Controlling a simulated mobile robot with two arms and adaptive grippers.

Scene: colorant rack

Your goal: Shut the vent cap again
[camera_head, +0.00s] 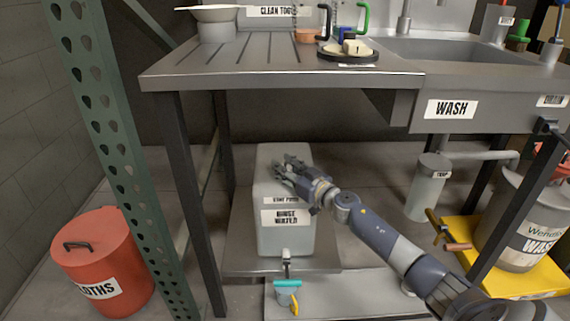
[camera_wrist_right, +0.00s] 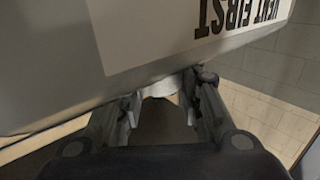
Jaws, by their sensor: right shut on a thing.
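A pale grey rinse-water container (camera_head: 264,175) stands on a low metal shelf under the sink counter. It carries a rinse-water label and a smaller label, which reads VENT FIRST upside down in the right wrist view (camera_wrist_right: 205,20). My right gripper (camera_head: 291,172) is at the container's top. In the right wrist view its fingers (camera_wrist_right: 160,108) are closed around a small pale rounded piece (camera_wrist_right: 160,86), which looks like the vent cap. The cap is hidden by the gripper in the head view, and whether it is seated flat I cannot tell. My left gripper is out of view.
A tap (camera_head: 286,264) sits low on the container's front, above a teal-rimmed cup (camera_head: 286,287). The steel counter (camera_head: 260,75) overhangs the container, with a dark leg (camera_head: 190,190) to its left. A red cloths bin (camera_head: 100,260) stands far left.

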